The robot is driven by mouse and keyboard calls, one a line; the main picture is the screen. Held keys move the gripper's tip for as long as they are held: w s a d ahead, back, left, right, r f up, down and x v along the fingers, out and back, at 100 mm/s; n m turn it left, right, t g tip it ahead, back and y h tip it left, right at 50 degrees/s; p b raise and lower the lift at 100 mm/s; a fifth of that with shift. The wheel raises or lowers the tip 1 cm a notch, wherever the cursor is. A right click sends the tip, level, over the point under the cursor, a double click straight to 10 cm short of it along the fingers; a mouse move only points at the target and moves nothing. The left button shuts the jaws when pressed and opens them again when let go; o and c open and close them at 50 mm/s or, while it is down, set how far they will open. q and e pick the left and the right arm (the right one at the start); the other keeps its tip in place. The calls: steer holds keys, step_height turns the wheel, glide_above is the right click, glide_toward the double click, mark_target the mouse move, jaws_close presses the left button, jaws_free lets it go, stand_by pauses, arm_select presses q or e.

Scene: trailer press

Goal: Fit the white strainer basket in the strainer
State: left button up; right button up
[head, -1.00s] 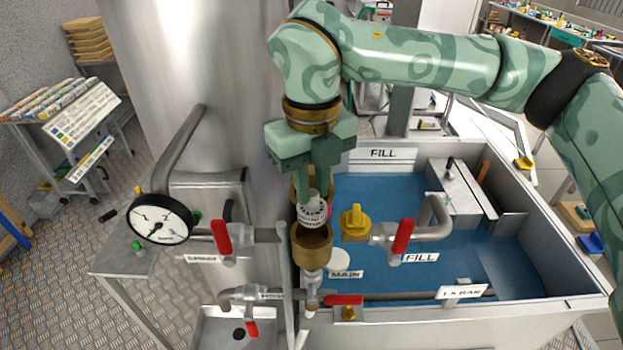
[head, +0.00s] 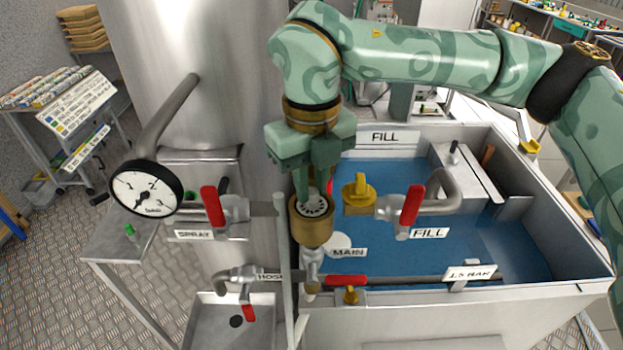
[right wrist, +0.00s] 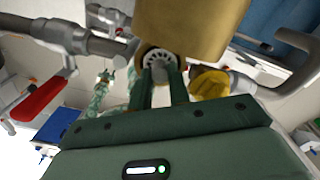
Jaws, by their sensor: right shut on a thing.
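The brass strainer cup (head: 311,232) stands open end up on the pipework, left of the blue tank. The white strainer basket (head: 314,208) sits down in its mouth, with its slotted top showing near rim level. My right gripper (head: 313,193) points straight down over the cup, its fingers shut on the basket. In the right wrist view the slotted white basket (right wrist: 160,58) shows at the fingertips of the right gripper (right wrist: 163,80). The basket's lower part is hidden in the cup, so its depth cannot be told. My left gripper is not in view.
A yellow plug-like fitting (head: 358,195) and a red-handled fill valve (head: 411,207) stand close right of the cup. A pressure gauge (head: 146,190) and a red-handled spray valve (head: 212,206) are left. A red-handled valve (head: 345,281) lies below. The steel column is behind.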

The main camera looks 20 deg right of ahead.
mark_target(311, 191)
steer(key=shift+f, duration=0.3)
stand_by(0.4)
steer(key=o, duration=0.9)
steer(key=shift+r, duration=0.2)
step_height(311, 191, up, 16)
